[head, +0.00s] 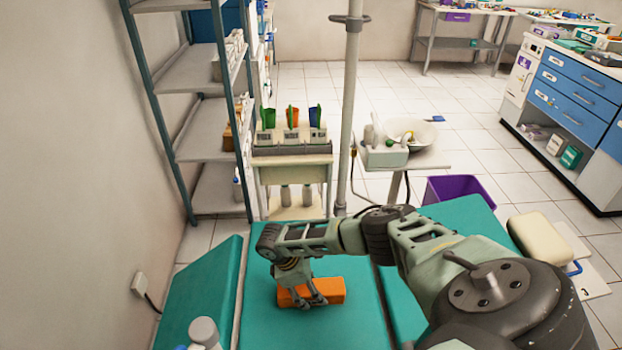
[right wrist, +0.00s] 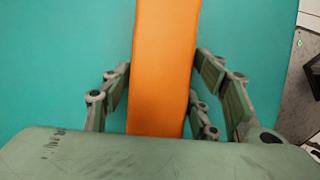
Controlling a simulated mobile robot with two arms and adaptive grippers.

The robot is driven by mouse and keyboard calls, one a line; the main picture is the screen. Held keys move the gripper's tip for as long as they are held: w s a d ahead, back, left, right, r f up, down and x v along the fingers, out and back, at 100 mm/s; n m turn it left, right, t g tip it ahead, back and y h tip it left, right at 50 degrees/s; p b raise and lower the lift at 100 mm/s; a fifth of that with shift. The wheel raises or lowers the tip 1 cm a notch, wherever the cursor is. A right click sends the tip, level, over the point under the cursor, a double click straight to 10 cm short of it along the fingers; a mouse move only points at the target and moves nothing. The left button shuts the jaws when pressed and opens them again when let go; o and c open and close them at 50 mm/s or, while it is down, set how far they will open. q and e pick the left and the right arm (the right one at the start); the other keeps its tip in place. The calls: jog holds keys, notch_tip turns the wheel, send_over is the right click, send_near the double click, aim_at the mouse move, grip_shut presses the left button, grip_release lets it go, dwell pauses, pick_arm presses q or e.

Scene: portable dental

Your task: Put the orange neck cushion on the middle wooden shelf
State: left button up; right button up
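The orange neck cushion (head: 328,292) is a block lying on the teal padded surface of the chair (head: 352,325). My right gripper (head: 303,298) points down over it in the head view. In the right wrist view the cushion (right wrist: 162,70) runs between the fingers of my right gripper (right wrist: 164,75). The fingers stand on both sides of it, with a thin gap at the left; the right finger's contact is unclear. A rack with blue-green posts at the left has several grey-looking shelves, including a middle shelf (head: 200,128). No wooden finish is clear. My left gripper is not in view.
A small cart (head: 290,160) with coloured holders stands behind the chair. A pole (head: 350,110) rises beside it. A white basin (head: 412,132) and a purple bin (head: 458,187) are farther right. A beige pad (head: 538,240) is at the right. Tiled floor is free behind.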

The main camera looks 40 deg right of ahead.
jog(key=c, duration=0.8)
jog(key=shift+c, duration=0.2)
